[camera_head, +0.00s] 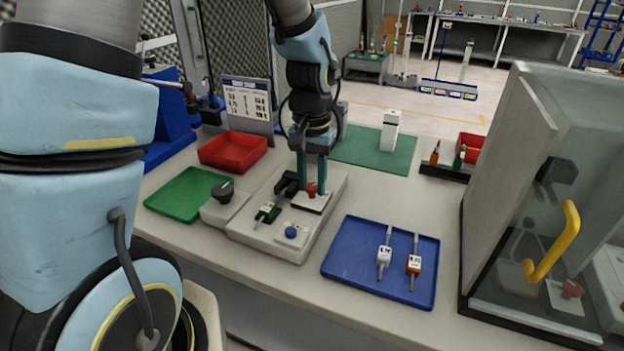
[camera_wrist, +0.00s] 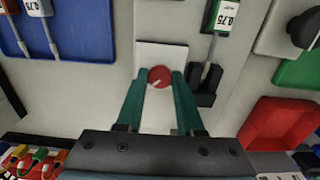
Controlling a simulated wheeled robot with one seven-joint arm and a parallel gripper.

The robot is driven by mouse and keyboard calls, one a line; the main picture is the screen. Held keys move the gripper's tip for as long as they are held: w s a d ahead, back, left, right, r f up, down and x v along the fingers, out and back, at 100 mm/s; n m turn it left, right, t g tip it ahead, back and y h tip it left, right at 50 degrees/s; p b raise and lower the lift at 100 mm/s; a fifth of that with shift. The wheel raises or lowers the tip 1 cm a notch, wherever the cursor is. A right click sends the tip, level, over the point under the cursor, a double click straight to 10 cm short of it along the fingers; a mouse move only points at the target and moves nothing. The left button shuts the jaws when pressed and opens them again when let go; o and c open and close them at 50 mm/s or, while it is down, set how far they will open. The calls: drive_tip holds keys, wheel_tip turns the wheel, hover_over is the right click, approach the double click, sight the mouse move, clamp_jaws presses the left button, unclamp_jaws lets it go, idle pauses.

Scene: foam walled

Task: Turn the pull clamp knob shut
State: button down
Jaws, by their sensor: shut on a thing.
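The red pull clamp knob (camera_head: 312,188) stands on a white plate (camera_head: 298,203) of the pale fixture block (camera_head: 252,232). In the wrist view the round red knob (camera_wrist: 159,76) has a pale mark on its face. My gripper (camera_head: 311,186) points down over the block, and its two teal fingers are shut on the knob from both sides. The gripper also shows in the wrist view (camera_wrist: 160,78). A black clamp part (camera_head: 287,185) sits just left of the knob.
On the block are a green-labelled tool (camera_head: 266,213) and a blue button (camera_head: 291,232). A blue tray (camera_head: 345,262) with two labelled tools lies right. A black knob unit (camera_head: 222,200), green tray (camera_head: 172,205) and red tray (camera_head: 232,138) are left. A glass-doored cabinet (camera_head: 530,150) stands far right.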

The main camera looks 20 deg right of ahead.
sight(311, 186)
idle(0.5)
drive_tip(key=c, duration=0.5)
unclamp_jaws()
drive_tip(key=shift+c, duration=0.2)
wheel_tip(311, 186, up, 11)
drive_tip(key=b, duration=0.1)
drive_tip(key=shift+b, duration=0.3)
drive_tip(key=shift+f, duration=0.1)
drive_tip(key=a+f+n, duration=0.3)
drive_tip(key=a, duration=0.9)
drive_tip(key=w+a+f+n+t, duration=0.1)
drive_tip(key=a+f+n, duration=0.3)
drive_tip(key=a, duration=0.9)
drive_tip(key=shift+w+a+t, duration=0.15)
drive_tip(key=shift+a+t, duration=0.1)
drive_tip(key=shift+t, duration=0.05)
